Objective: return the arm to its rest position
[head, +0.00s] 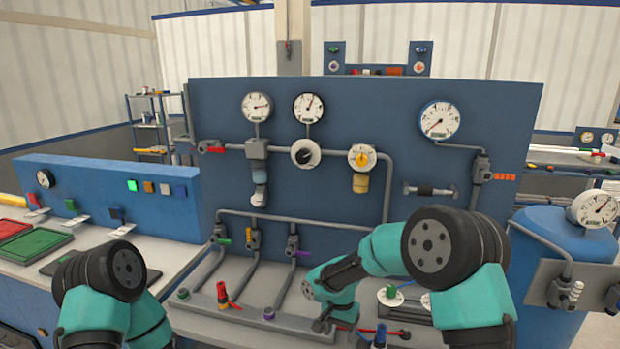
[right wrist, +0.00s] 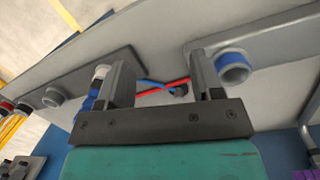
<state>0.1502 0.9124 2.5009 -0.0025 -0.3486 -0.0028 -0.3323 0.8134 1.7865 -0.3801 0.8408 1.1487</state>
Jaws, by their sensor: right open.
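My right arm (head: 375,250) is teal and black, bent in front of the blue panel, with its wrist turned down over the grey bench. My right gripper (head: 340,328) is low over the bench in the head view. In the right wrist view its two dark fingers (right wrist: 162,82) stand apart with nothing held between them. A red and a blue strip show beyond the gap. My left arm (head: 100,290) shows only its upper links at the lower left; its gripper is out of the picture.
A blue panel (head: 330,185) with gauges, valves and grey pipes stands behind the bench. A grey rail with a red-handled fitting (head: 224,297) lies left of my right gripper. A blue tank (head: 560,235) stands at the right. Green and red trays (head: 38,245) lie far left.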

